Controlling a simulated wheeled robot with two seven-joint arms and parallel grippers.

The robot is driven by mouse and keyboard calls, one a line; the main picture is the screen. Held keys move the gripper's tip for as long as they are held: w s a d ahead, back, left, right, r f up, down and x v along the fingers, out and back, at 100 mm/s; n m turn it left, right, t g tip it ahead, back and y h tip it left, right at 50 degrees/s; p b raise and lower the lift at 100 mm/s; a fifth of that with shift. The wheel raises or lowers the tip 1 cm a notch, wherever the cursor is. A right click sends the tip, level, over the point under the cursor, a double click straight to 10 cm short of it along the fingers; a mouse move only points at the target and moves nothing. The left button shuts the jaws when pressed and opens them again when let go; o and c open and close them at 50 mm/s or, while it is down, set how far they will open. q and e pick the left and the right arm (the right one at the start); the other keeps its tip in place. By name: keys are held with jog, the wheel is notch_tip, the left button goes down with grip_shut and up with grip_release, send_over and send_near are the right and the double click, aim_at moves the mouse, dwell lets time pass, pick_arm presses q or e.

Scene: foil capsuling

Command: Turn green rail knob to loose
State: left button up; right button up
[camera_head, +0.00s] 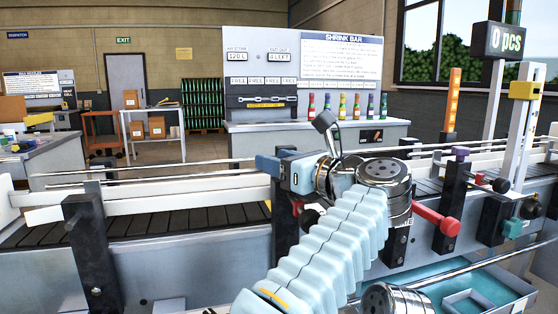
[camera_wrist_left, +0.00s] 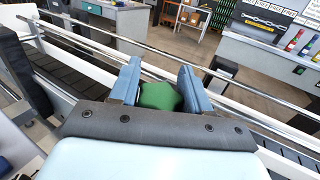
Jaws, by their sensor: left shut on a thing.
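The green rail knob (camera_wrist_left: 160,97) shows in the left wrist view as a lobed green piece between two blue fingers. My left gripper (camera_wrist_left: 158,88) is shut on it, with one finger on each side. In the head view my left gripper (camera_head: 273,162) is at the conveyor's guide rail, near a dark rail post, and the green knob is hidden there. The knob's turn position cannot be read. My right gripper is not in view.
The conveyor (camera_head: 180,222) with its white guide rails (camera_head: 150,199) runs across the front. The shrink bar bench (camera_head: 260,135) stands behind.

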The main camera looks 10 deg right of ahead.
pick_arm(q)
jog(key=o, duration=1)
jog(key=shift+c, duration=0.2)
jog(key=v, duration=1.3)
jog(key=shift+s+d, duration=0.25)
jog(key=shift+s, duration=0.05)
